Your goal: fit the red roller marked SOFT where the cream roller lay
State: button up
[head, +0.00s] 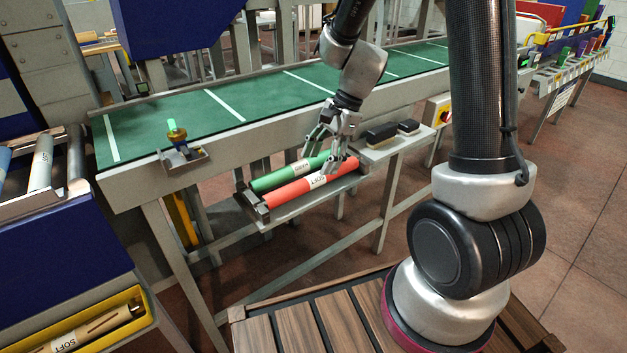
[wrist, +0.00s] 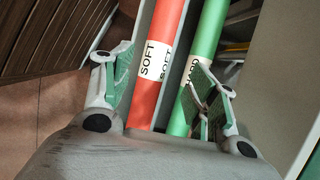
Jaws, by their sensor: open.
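The red roller marked SOFT (head: 290,194) lies in a narrow grey rack beside the conveyor, next to a green roller marked HARD (head: 275,178). My gripper (head: 322,158) is open over the right part of these rollers. In the wrist view the red roller (wrist: 166,35) shows between the spread fingers, and the right finger overlaps the green roller (wrist: 209,35). I cannot tell whether a finger touches either roller. A tan roller marked SOFT (head: 85,333) lies in a yellow-rimmed bin at lower left.
The green conveyor belt (head: 255,95) with white stripes runs behind the rack and is clear. A small bracket with a green-lit indicator (head: 178,142) is on its near edge.

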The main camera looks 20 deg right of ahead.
aim_at(315, 175)
jog(key=x, duration=0.5)
jog(key=shift+s+f, duration=0.3)
jog(key=shift+f, duration=0.05)
jog(key=shift+c, duration=0.4)
grip_shut()
